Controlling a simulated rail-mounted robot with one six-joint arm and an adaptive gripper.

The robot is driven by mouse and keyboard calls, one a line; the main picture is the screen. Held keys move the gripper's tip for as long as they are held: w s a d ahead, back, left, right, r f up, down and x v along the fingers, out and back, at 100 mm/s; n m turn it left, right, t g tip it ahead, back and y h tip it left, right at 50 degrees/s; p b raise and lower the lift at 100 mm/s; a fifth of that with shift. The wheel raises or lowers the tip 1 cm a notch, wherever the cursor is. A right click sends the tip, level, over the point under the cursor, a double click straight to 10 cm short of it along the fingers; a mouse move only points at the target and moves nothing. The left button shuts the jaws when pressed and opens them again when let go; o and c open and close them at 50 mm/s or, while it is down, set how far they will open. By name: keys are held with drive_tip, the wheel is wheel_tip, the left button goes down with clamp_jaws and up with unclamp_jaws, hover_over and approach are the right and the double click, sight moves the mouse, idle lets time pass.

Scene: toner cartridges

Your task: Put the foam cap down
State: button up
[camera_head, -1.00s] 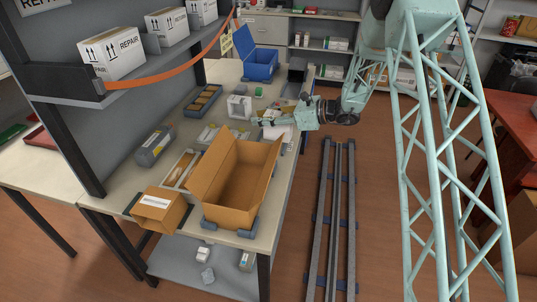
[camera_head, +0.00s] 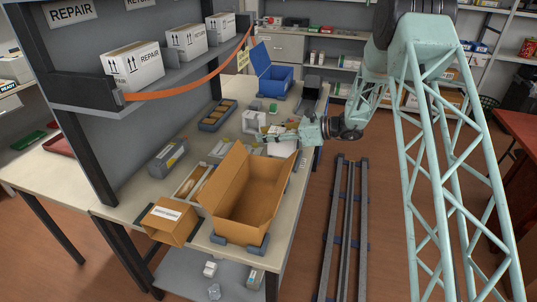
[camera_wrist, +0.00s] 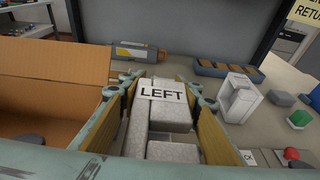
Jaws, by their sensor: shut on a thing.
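My gripper (camera_wrist: 163,118) is shut on a pale grey foam cap (camera_wrist: 173,124) with a "LEFT" label, which fills the space between the two tan-padded fingers in the wrist view. I cannot tell whether the cap touches the bench. In the head view my gripper (camera_head: 274,135) is over the bench, just behind the open cardboard carton (camera_head: 236,205). The carton also shows at the left of the wrist view (camera_wrist: 55,70). A second white foam piece (camera_wrist: 240,98) stands upright to the right of my gripper; it also shows in the head view (camera_head: 253,121).
A grey cartridge (camera_head: 167,158) lies at the bench's left. A long dark tray (camera_wrist: 228,69) is behind. A green button (camera_wrist: 299,118) and red button (camera_wrist: 291,153) are at right.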

sight(295, 146)
drive_tip(key=shift+f, duration=2)
drive_tip(key=shift+f+b, duration=0.55)
drive_tip(key=shift+f, duration=1.3)
drive_tip(key=shift+f, duration=0.15)
drive_tip(key=o, duration=0.8)
drive_tip(key=shift+r, duration=0.2)
drive_tip(key=shift+p+v, duration=0.75)
drive_tip(key=shift+v, duration=5.25)
drive_tip(key=shift+r, duration=0.15)
